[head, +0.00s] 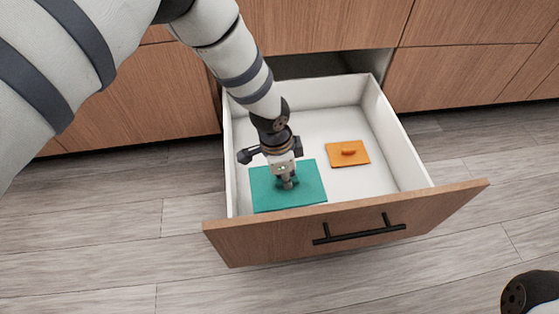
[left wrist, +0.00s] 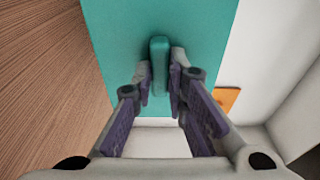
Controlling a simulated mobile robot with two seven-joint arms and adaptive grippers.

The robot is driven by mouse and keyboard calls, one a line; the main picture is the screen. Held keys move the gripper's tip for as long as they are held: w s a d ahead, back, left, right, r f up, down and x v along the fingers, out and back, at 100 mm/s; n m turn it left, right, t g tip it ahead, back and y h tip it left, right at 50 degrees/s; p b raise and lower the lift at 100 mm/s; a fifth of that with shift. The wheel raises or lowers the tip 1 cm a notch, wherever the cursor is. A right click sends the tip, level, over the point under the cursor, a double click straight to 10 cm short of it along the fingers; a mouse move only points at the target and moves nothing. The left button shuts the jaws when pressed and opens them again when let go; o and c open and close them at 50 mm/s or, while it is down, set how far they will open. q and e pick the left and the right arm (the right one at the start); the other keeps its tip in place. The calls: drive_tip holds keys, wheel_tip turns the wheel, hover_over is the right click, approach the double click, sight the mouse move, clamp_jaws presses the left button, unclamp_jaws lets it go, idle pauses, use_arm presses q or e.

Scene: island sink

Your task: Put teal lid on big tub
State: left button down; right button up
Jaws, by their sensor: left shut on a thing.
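The teal lid (head: 306,188) is a flat rectangle inside the open drawer, near its front left corner. Its raised bar handle (left wrist: 158,62) shows in the left wrist view between the fingers. My left gripper (head: 287,181) reaches down into the drawer over the lid. In the left wrist view my left gripper (left wrist: 160,80) is shut on the lid's handle. I cannot tell whether the lid rests on the drawer floor or is slightly raised. The big tub is not in view. My right gripper is not in view.
A smaller orange lid (head: 354,158) with a handle lies right of the teal lid in the white drawer (head: 400,160). The drawer front (head: 360,231) has a black bar handle. Wooden cabinets (head: 310,25) stand behind. The wood floor around is clear.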

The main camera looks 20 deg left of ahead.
sight(285, 194)
use_arm(q)
drive_tip(key=shift+s+d+f, duration=0.15)
drive_tip(key=shift+s+f, duration=0.25)
drive_tip(key=shift+f, duration=0.1)
drive_tip(key=shift+f+b, duration=0.35)
drive_tip(key=shift+f, duration=0.1)
wheel_tip(285, 194, down, 5)
drive_tip(key=b, duration=0.3)
drive_tip(key=shift+f, duration=0.5)
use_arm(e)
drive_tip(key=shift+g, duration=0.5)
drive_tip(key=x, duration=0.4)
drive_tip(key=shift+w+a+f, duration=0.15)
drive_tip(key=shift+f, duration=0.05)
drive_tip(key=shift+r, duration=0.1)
use_arm(q)
drive_tip(key=shift+f, duration=0.45)
drive_tip(key=shift+w, duration=0.1)
drive_tip(key=c, duration=1)
unclamp_jaws()
drive_tip(key=shift+c, duration=0.2)
